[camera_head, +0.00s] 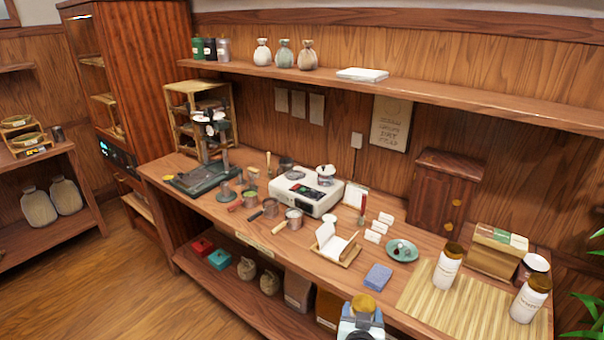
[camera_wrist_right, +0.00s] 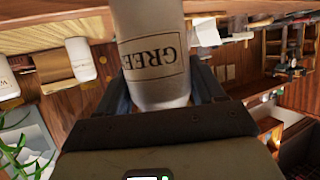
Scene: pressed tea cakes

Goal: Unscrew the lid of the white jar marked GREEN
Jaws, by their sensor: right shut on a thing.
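The white jar (camera_wrist_right: 155,70) shows a label reading GREE upside down in the right wrist view; the rest of the word is out of sight around the curve. My right gripper (camera_wrist_right: 165,103) is shut on this jar, a finger on each side. In the head view, the jar's gold-brown lid (camera_head: 364,302) shows on top, at the bottom edge, in front of the counter, with my right gripper (camera_head: 361,322) around the body below it. The lid cannot be made out in the right wrist view. My left gripper is not in view.
Two white jars with brown lids (camera_head: 447,267) (camera_head: 530,299) stand on or by the bamboo mat (camera_head: 425,303). A blue cloth (camera_head: 378,277) lies near the front edge. A green saucer (camera_head: 402,250), a wooden tray (camera_head: 348,255) and a white scale (camera_head: 305,195) occupy the counter.

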